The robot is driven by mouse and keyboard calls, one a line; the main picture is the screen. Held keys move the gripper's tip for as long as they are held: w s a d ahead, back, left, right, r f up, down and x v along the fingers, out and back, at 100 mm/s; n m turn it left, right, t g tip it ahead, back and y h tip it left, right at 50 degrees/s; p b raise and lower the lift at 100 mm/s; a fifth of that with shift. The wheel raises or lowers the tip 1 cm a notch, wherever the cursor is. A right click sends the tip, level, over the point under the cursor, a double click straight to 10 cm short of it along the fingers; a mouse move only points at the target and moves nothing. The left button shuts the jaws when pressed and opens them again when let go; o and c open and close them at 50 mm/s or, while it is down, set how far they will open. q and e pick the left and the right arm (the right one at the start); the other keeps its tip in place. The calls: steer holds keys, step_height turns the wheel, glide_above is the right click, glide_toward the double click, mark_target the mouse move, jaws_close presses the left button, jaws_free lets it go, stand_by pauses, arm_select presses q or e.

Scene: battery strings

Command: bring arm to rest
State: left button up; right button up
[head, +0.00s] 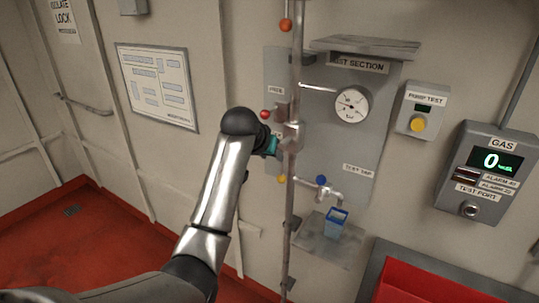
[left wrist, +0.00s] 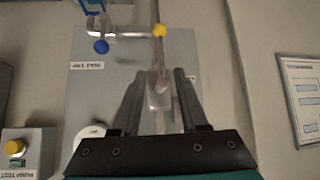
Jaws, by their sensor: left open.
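My left arm (head: 222,185) reaches up from the bottom left of the head view, and its gripper (head: 284,141) is at the vertical pipe (head: 296,70) in front of the test panel. In the left wrist view, which looks upside down, the gripper (left wrist: 158,78) is open, with its two fingers spread either side of the pipe (left wrist: 157,55) and a grey fitting on it. I cannot tell whether a finger touches the pipe. The fingertips are partly hidden in the head view. My right gripper is not in view.
A gas box (head: 486,172) and red bin (head: 430,284) stand right. Floor at left is clear.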

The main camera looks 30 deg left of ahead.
arm_select(q)
steer(key=shift+s+r, duration=0.15)
steer(key=shift+s, duration=0.05)
stand_by(0.4)
